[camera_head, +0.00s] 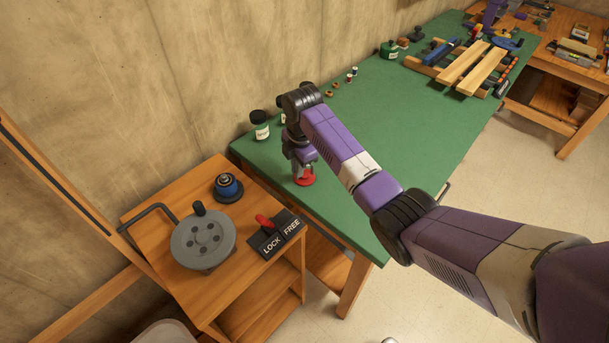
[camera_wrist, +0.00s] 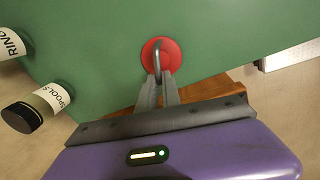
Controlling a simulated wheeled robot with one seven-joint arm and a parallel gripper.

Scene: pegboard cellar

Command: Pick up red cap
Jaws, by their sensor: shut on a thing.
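The red cap (camera_head: 305,180) is a round red disc with a grey metal loop on top. It is at the near left corner of the green table top (camera_head: 400,130). In the wrist view the red cap (camera_wrist: 160,50) lies just beyond the fingertips. My gripper (camera_head: 301,168) points down over it. In the wrist view my gripper (camera_wrist: 159,80) is shut on the cap's grey loop. I cannot tell whether the cap rests on the green surface or is slightly above it.
A labelled jar (camera_head: 260,125) stands left of my gripper, by the wall. A wooden side table (camera_head: 150,207) holds a grey crank wheel (camera_head: 203,240), a blue spool (camera_head: 228,188) and a LOCK/FREE lever plate (camera_head: 275,238). The green table's middle is mostly clear.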

